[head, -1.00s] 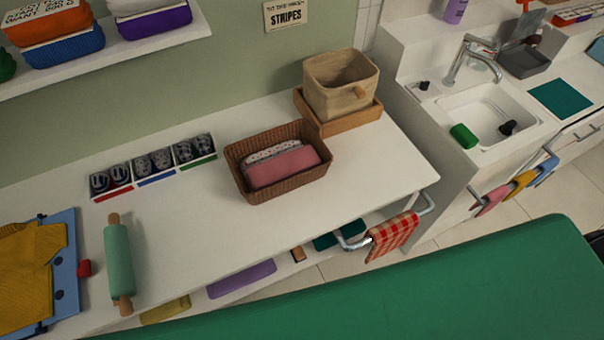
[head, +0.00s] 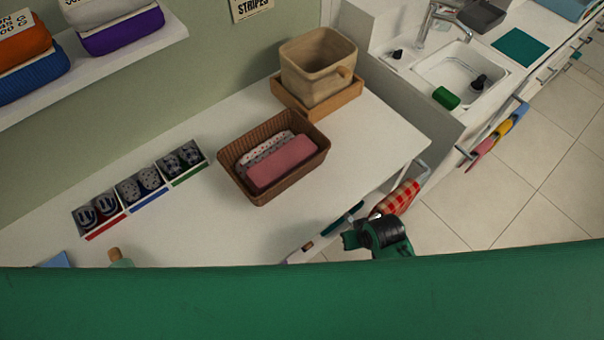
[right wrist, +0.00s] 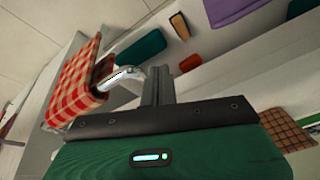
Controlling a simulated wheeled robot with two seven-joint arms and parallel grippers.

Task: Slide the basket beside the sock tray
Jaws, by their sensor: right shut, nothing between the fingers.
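The brown wicker basket (head: 296,182), holding folded pink and patterned cloths, sits on the white worktop. The sock tray (head: 150,200) lies to its left, with rolled socks in compartments fronted by red, blue and green strips. A gap of bare worktop separates them. My right gripper (head: 352,239) is low near the worktop's front edge, below the basket in the head view and apart from it. My left gripper is out of view.
A beige bin (head: 318,68) in a wooden tray (head: 345,98) stands just behind the basket. A red checked towel (head: 398,197) hangs on a rail (right wrist: 125,75) close to my right gripper.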

